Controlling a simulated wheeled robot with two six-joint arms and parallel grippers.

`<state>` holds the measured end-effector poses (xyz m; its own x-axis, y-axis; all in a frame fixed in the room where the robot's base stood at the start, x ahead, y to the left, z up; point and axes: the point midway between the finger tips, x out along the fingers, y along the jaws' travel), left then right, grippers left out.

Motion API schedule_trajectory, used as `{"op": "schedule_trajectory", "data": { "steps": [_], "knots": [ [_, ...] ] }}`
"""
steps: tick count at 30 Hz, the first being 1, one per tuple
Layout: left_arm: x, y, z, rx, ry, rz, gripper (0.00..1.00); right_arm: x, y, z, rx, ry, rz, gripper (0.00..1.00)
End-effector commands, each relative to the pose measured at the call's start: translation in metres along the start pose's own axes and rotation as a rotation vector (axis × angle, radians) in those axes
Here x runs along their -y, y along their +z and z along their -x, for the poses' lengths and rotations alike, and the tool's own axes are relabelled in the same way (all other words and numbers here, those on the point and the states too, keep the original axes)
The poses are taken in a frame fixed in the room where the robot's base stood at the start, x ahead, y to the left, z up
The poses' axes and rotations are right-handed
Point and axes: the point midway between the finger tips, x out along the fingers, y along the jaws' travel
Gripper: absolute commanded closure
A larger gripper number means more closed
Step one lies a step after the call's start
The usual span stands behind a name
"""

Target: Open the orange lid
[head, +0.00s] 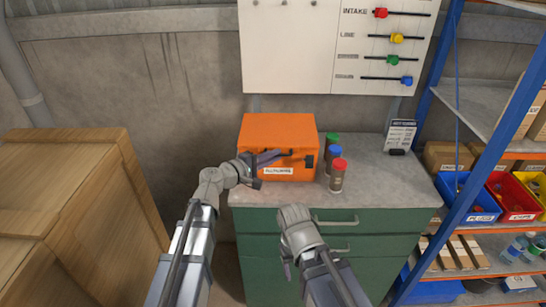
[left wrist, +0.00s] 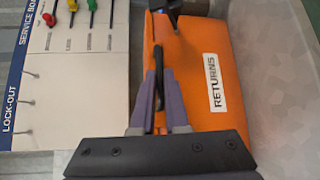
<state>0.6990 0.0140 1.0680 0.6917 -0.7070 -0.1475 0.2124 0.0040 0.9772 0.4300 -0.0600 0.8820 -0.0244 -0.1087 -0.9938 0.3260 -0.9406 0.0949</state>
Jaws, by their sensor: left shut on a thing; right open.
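The orange box with its orange lid (head: 278,128) stands on the grey top of a green cabinet, and the lid looks down. A black handle is on its front; it also shows in the left wrist view (left wrist: 158,62), beside a white label reading RETURNS (left wrist: 216,83). My left gripper (head: 274,156) is at the box's front, its purple-grey fingers shut on the black handle. Its fingers also show in the left wrist view (left wrist: 160,88). My right gripper (head: 288,268) is low in front of the cabinet drawers, apart from the box, open and mostly hidden by its own wrist.
Green-, blue- and red-capped jars (head: 338,176) stand close to the right of the box. A small sign (head: 400,135) stands farther right on the cabinet top (head: 395,182). Wooden crates (head: 60,200) are at left, and a blue-framed shelf with bins (head: 478,200) is at right.

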Motion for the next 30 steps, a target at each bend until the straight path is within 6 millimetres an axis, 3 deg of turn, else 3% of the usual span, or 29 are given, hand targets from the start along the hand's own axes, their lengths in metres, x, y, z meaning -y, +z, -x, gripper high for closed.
{"op": "schedule_trajectory", "data": {
  "steps": [17,23,30],
  "knots": [
    [-0.004,0.001,0.001,0.001,-0.007,0.004,1.0,-0.001,0.0,0.005,0.0,0.0,0.0,0.38],
    [-0.023,0.003,0.002,0.003,-0.041,0.038,1.0,-0.003,0.002,0.032,0.0,0.0,0.0,0.38],
    [-0.06,0.005,0.004,0.002,-0.126,0.125,1.0,-0.008,0.005,0.086,0.0,0.0,0.0,0.38]
  ]
}}
